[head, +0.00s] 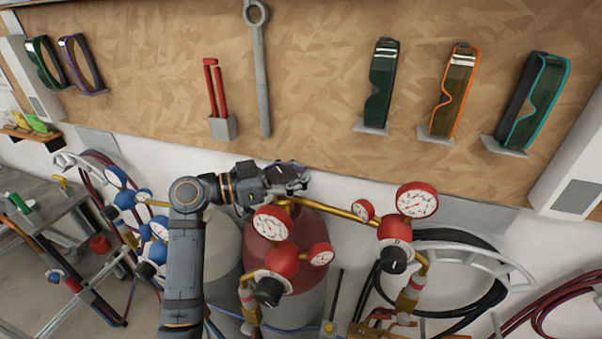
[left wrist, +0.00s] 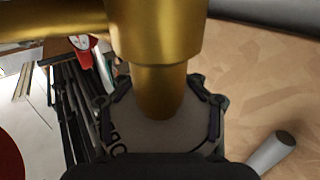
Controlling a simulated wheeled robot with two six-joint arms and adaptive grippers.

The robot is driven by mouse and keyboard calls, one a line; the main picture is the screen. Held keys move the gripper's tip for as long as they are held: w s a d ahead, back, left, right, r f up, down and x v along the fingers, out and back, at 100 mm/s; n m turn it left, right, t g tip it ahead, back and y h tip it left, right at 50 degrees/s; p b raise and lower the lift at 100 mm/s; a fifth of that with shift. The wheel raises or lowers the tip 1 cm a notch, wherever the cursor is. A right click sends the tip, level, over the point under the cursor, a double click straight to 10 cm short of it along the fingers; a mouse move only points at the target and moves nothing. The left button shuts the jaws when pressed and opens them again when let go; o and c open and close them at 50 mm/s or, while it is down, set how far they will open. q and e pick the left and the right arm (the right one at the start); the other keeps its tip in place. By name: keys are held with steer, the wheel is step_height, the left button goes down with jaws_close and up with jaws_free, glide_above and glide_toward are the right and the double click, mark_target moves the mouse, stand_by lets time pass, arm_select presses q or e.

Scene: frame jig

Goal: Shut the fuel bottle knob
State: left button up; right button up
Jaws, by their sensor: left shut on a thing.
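The red fuel bottle (head: 312,226) stands below the pegboard, with a brass valve and pipe (head: 335,210) at its top. My left gripper (head: 288,180) is at the top of this bottle, beside the brass valve. In the left wrist view the fingers (left wrist: 160,112) are shut around a grey round knob (left wrist: 140,138) with dark letters partly visible. The knob sits at the end of the brass valve stem (left wrist: 157,85). In the head view the gripper hides the knob. My right gripper is in neither view.
Red regulators with gauges (head: 271,223) and (head: 417,200) crowd the bottle's front and right. A grey bottle (head: 222,255) stands behind my left forearm. Blue regulators (head: 125,200) are at left. A hose coil (head: 450,275) hangs at right. Goggles and tools hang on the pegboard (head: 310,90).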

arm_select(q)
steer(key=shift+c, duration=0.4)
steer(key=shift+f, duration=0.1)
steer(key=shift+f+g+b, duration=0.1)
steer(key=shift+g+b, duration=0.2)
steer(key=shift+b, duration=0.15)
steer(key=m+g+b, duration=0.1)
steer(key=g+b, duration=0.1)
steer(key=s+m+g+b, duration=0.1)
steer(key=m+g+b, duration=0.1)
steer(key=b, duration=0.1)
steer(key=m+g+h+b, duration=0.1)
steer(key=g+b, duration=0.1)
steer(key=b, duration=0.1)
steer(key=shift+s+f+m+g, duration=0.1)
steer(key=shift+s+m+g, duration=0.2)
steer(key=shift+m+g, duration=0.1)
steer(key=shift+c, duration=0.2)
steer(key=m+g+b, duration=0.2)
steer(key=g, duration=0.1)
steer(key=shift+s+r+y, duration=0.2)
steer(key=shift+s+y, duration=0.1)
steer(key=shift+s, duration=0.05)
steer(key=shift+s+r+m+g+b, duration=0.15)
steer(key=shift+m+g+b, duration=0.25)
steer(key=shift+g, duration=0.4)
